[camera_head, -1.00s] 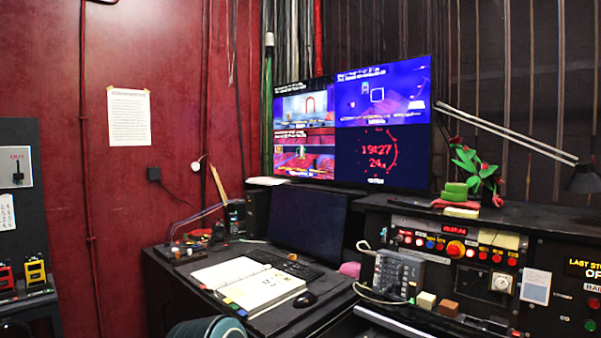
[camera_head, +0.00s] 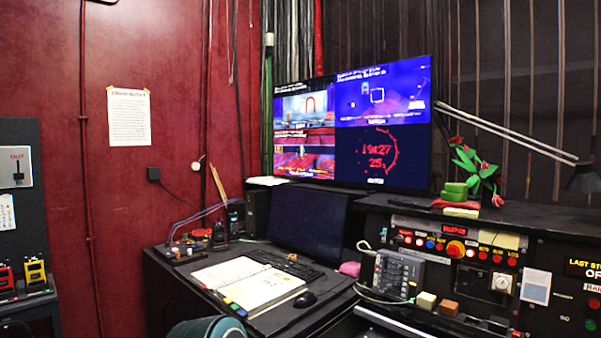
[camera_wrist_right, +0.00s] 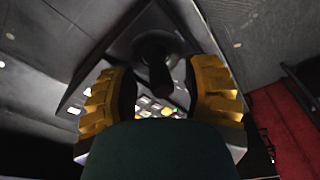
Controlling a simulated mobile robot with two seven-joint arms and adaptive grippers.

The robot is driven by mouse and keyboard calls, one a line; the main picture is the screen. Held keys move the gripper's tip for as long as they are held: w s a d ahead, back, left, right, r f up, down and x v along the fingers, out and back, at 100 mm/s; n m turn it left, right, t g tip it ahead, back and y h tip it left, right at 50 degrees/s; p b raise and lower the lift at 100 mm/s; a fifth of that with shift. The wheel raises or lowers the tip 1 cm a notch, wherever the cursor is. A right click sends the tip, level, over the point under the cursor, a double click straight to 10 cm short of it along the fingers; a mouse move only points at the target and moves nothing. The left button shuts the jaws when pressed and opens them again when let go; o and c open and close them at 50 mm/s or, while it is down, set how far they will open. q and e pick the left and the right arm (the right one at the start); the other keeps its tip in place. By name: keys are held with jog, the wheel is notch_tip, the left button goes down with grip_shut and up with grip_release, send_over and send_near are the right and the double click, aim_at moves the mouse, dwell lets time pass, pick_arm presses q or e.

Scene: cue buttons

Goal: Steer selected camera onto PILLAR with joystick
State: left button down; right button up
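In the right wrist view my right gripper (camera_wrist_right: 163,95) has two yellow ridged fingers spread apart. A dark joystick (camera_wrist_right: 157,70) stands between them on a dark panel (camera_wrist_right: 190,45), with a visible gap on each side. I cannot tell whether the fingers reach down around the stick or stay above it. Small lit buttons (camera_wrist_right: 148,103) show below the stick. In the head view a wall monitor (camera_head: 352,122) has four panes. The top right pane (camera_head: 383,92) is blue with a white square; any PILLAR label is too blurred to read. My left gripper is not in view.
A desk (camera_head: 290,320) holds an open binder (camera_head: 250,283), a keyboard, a mouse and a dark screen (camera_head: 305,222). A dark unit (camera_head: 18,215) stands at far left.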

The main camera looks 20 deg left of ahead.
jog(key=shift+r, duration=0.1)
jog(key=shift+r+p, duration=2.2)
jog(key=shift+r, duration=1.5)
